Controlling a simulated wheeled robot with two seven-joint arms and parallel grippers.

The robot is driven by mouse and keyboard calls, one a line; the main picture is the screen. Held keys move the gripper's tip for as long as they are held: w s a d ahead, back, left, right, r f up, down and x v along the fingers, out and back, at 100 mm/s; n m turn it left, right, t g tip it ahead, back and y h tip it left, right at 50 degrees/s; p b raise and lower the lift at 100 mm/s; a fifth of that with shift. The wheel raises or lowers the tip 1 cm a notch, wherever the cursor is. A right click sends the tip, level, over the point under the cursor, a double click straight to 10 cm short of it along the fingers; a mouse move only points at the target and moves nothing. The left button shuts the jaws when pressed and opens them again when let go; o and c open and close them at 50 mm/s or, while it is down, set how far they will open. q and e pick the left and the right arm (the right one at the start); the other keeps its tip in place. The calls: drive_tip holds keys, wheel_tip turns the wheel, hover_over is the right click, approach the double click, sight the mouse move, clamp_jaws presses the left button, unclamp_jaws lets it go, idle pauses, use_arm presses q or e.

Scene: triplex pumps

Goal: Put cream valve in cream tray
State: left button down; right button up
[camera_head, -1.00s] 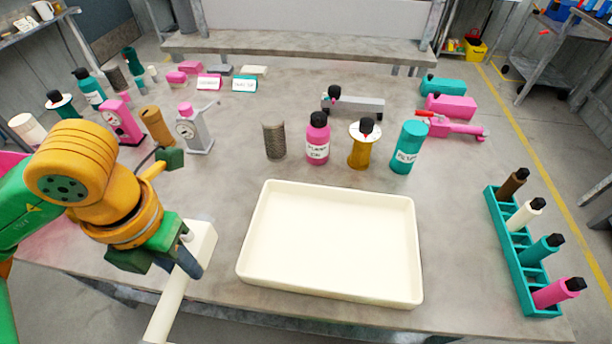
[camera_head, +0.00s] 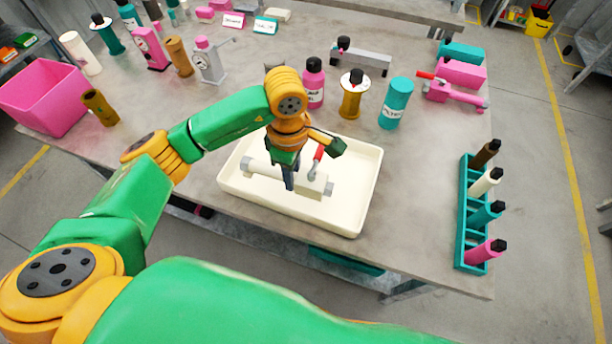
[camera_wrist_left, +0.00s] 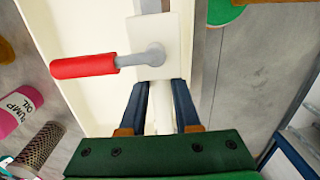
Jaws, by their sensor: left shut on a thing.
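The cream valve (camera_head: 311,184) has a long cream body with grey ends and a red-handled grey lever. It lies lengthwise within the outline of the cream tray (camera_head: 367,192). My left gripper (camera_head: 289,184) points down over the tray and is shut on the middle of the valve. In the left wrist view, the two dark blue fingers (camera_wrist_left: 160,92) hold the valve's narrow pipe, beside the cream block (camera_wrist_left: 158,42) with the red handle. I cannot tell whether the valve touches the tray floor. My right gripper is not in view.
A teal rack (camera_head: 468,213) with several bottles stands to the right of the tray. A pink bin (camera_head: 48,100) is at the left.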

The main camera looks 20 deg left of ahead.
use_arm(q)
drive_tip(key=f, duration=0.1)
drive_tip(key=w+d+f, duration=0.2)
drive_tip(key=shift+w+f, duration=0.1)
drive_tip(key=shift+f, duration=0.2)
wheel_tip(320, 180, down, 3)
drive_tip(key=shift+a+r, duration=0.1)
drive_tip(key=shift+r, duration=0.1)
drive_tip(key=shift+f, duration=0.25)
drive_tip(key=c, duration=0.6)
unclamp_jaws()
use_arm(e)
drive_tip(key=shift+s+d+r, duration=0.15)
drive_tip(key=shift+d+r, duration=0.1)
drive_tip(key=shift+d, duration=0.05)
use_arm(q)
drive_tip(key=shift+r, duration=0.1)
